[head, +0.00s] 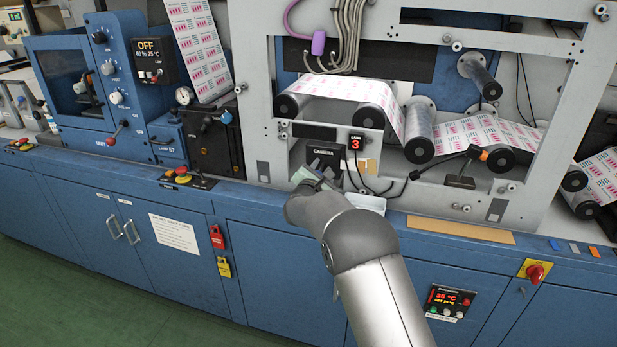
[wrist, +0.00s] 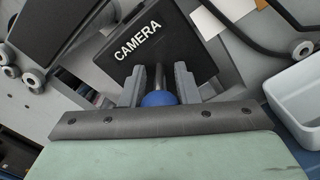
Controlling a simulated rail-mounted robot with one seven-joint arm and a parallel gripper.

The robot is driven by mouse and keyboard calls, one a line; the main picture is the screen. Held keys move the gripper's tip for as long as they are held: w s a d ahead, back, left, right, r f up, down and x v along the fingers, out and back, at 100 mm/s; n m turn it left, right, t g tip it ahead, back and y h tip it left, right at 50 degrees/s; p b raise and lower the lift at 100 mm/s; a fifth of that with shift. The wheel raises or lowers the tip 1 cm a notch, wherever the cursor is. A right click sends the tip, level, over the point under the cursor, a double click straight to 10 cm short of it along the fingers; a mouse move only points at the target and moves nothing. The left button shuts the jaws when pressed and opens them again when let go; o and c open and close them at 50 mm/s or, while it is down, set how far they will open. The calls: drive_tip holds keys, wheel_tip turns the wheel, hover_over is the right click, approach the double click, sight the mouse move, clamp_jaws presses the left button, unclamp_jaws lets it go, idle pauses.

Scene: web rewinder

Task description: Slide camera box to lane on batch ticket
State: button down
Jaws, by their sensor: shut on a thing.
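The black camera box (head: 322,153), lettered CAMERA, sits on the grey machine frame below the printed web. It fills the upper middle of the wrist view (wrist: 165,45). A metal stem with a blue knob (wrist: 159,99) sticks out from its front. My gripper (head: 320,170) is at the box's front, its two fingers (wrist: 158,85) shut on the stem and knob from both sides. My gripper and arm hide the lower part of the box in the head view. A lane display (head: 356,143) just right of the box shows a red 3. I cannot identify the batch ticket for sure.
Rollers (head: 419,130) and the printed web (head: 345,88) run above and to the right. Black cables hang right of the box. A small white tray (head: 368,203) is close to my gripper's right, also in the wrist view (wrist: 302,100). A paper sheet (head: 174,233) is on the cabinet door.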

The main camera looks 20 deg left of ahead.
drive_tip(key=c, duration=1.2)
unclamp_jaws()
drive_tip(key=shift+o, duration=0.2)
drive_tip(key=s+b, duration=0.3)
drive_tip(key=s, duration=1.4)
drive_tip(key=shift+s, duration=0.25)
drive_tip(key=d+r+m+g+h+p, duration=0.3)
drive_tip(key=d+m+h, duration=0.35)
drive_tip(key=d, duration=1.05)
drive_tip(key=s+d+m+g+h, duration=0.1)
drive_tip(key=s+d+m+g, duration=0.35)
drive_tip(key=d, duration=0.35)
drive_tip(key=s+d+m+g+h, duration=0.1)
drive_tip(key=s+d+m+g, duration=0.3)
drive_tip(key=s+d, duration=0.3)
drive_tip(key=s+d+f+m+g+y+p, duration=0.2)
drive_tip(key=s+d+m+g, duration=0.2)
drive_tip(key=s+d+m, duration=0.45)
drive_tip(key=s+a+m+g+y, duration=0.1)
drive_tip(key=s+a+m+y, duration=0.1)
drive_tip(key=s, duration=0.5)
drive_tip(key=s+a+m+g+y+p, duration=0.1)
drive_tip(key=s+a+m+y, duration=0.2)
drive_tip(key=s, duration=0.3)
drive_tip(key=shift+s+f+y, duration=0.3)
drive_tip(key=shift+s+y, duration=0.1)
drive_tip(key=shift+y, duration=0.45)
